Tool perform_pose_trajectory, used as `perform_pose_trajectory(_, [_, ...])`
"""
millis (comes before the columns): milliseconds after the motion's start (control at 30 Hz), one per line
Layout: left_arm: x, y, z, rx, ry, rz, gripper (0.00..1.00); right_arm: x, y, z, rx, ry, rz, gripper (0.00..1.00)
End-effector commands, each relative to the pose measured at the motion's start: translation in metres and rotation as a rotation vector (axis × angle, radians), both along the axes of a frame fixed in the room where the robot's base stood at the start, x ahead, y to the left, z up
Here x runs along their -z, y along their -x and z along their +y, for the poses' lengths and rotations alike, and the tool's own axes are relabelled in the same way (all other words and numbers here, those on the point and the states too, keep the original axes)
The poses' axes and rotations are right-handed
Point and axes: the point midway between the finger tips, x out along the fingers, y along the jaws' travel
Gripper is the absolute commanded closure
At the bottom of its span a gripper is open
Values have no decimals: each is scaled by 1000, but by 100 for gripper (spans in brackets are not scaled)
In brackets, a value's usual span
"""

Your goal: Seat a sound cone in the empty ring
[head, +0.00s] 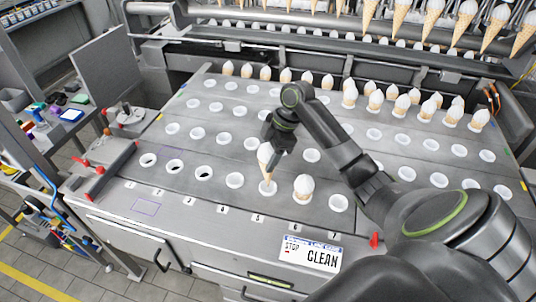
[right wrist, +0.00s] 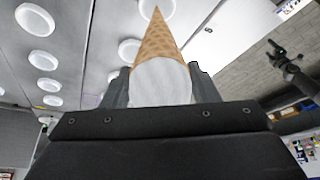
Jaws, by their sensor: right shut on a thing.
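My right gripper (head: 272,148) is shut on a cone with a white top (head: 265,157). In the right wrist view the fingers clasp the white top, and the tan wafer (right wrist: 158,38) points away from the gripper. No break shows on the visible side of the wafer. In the head view the cone is upright, its tip over the front-row ring (head: 268,188) near label 5. I cannot tell whether the tip is inside it. Another white-topped cone (head: 303,186) stands in the ring just to the right.
Front-row rings without cones lie to the left (head: 235,180) and right (head: 338,203); the three leftmost show dark holes. Several cones (head: 402,104) stand in the back rows. More cones hang above. A CLEAN sign (head: 310,253) is on the front edge.

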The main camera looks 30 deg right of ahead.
Motion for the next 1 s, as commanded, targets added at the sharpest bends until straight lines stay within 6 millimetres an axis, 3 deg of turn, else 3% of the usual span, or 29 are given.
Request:
perform_pose_trajectory(600, [53, -1, 0, 0, 0, 0, 20, 54, 0, 0, -1, 1, 0, 57])
perform_pose_trajectory(1000, [67, -2, 0, 0, 0, -2, 20, 84, 0, 0, 1, -1, 1, 57])
